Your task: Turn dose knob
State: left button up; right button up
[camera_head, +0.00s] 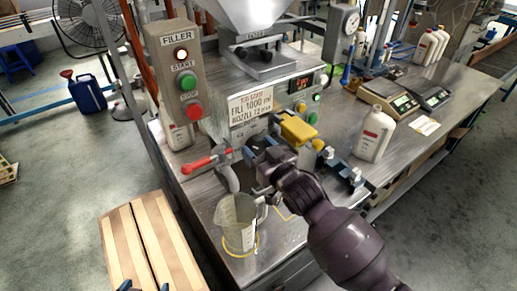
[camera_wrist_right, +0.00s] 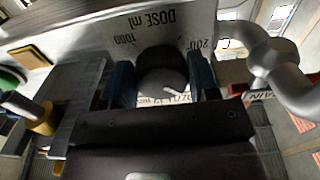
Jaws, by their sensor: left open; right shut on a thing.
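The dose knob (camera_wrist_right: 162,72) is a dark round knob with a pale pointer mark, on a plate lettered "DOSE ml" (camera_wrist_right: 150,20) with 1000 and 200 marks. My right gripper (camera_wrist_right: 161,82) is shut on the knob, one blue finger on each side. In the head view, my right gripper (camera_head: 262,165) reaches the filler's front and hides the knob. Only the blue fingertips of my left gripper (camera_head: 145,287) show at the bottom edge, spread apart and empty.
A clear measuring jug (camera_head: 238,222) stands below the nozzle, close to my right arm. A red-handled lever (camera_head: 200,163) is left of my gripper. A white bottle (camera_head: 374,134) and scales (camera_head: 388,98) stand to the right.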

jog(key=shift+f, duration=0.1)
jog(key=o, duration=0.9)
jog(key=b+v, duration=0.1)
jog(key=v, duration=1)
jog(key=shift+w, duration=0.1)
